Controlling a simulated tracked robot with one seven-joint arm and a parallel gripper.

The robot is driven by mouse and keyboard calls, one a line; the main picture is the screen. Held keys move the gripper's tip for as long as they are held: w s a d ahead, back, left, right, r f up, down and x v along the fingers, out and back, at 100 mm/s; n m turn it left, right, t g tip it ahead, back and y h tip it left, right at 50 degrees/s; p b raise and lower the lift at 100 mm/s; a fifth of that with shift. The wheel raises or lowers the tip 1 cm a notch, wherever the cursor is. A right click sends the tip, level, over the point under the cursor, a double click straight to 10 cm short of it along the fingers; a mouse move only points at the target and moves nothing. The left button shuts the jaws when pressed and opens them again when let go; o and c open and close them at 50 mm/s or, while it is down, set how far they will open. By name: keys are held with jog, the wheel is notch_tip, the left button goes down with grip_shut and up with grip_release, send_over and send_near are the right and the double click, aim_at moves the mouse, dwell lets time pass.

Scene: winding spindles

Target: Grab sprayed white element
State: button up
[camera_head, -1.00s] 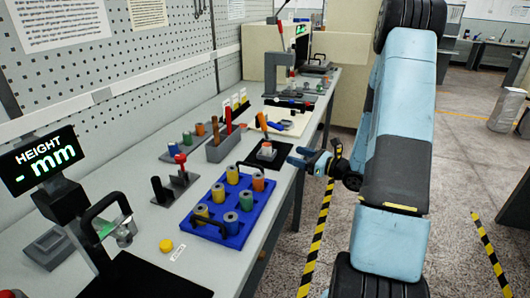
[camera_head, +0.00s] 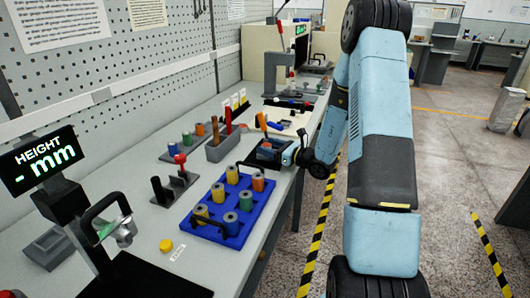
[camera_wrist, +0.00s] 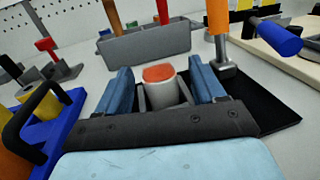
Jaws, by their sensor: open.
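A white cylindrical element (camera_wrist: 162,94) with an orange-red top stands upright in a grey holder on a black base (camera_wrist: 275,115), in the middle of the wrist view. My gripper (camera_wrist: 160,80) is open, with one blue finger on each side of the element. Whether the fingers touch it I cannot tell. In the head view my gripper (camera_head: 270,149) is low over the bench's right edge, and its fingers largely hide the element.
A blue tray (camera_head: 232,242) with several coloured cylinders stands nearer, left of my gripper. A grey box (camera_head: 222,149) with tool handles stands behind. An orange-handled tool (camera_wrist: 218,25) rises close beside the right finger. A height gauge (camera_head: 60,190) stands at the near left.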

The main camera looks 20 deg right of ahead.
jog(key=shift+x, duration=0.8)
jog(key=c, duration=1.1)
jog(key=shift+o, duration=0.2)
